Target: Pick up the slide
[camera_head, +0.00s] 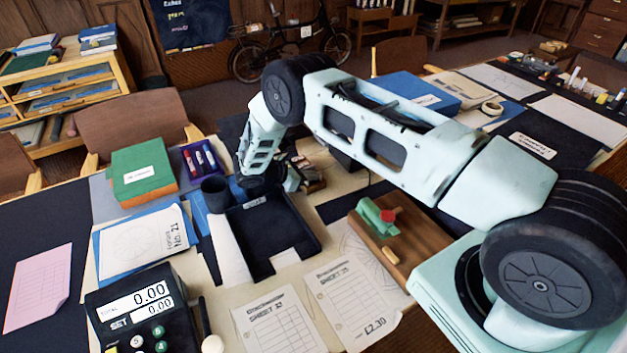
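I cannot make out with certainty which thing is the slide; it may be small or hidden behind my arm. My arm reaches across the table from the right, and my gripper (268,184) points down at the back edge of a black tray (272,240). Its fingertips are dark and partly hidden, so I cannot tell whether they are open or hold anything. A small cluttered group of items (307,175) lies just right of the gripper, partly covered by the arm.
A dark cup (216,194) stands left of the gripper. A green box (142,172) and marker tray (201,160) lie behind it. A wooden block with a green device (377,216) stands right of the tray. A price display (142,310) and printed sheets (278,322) fill the front.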

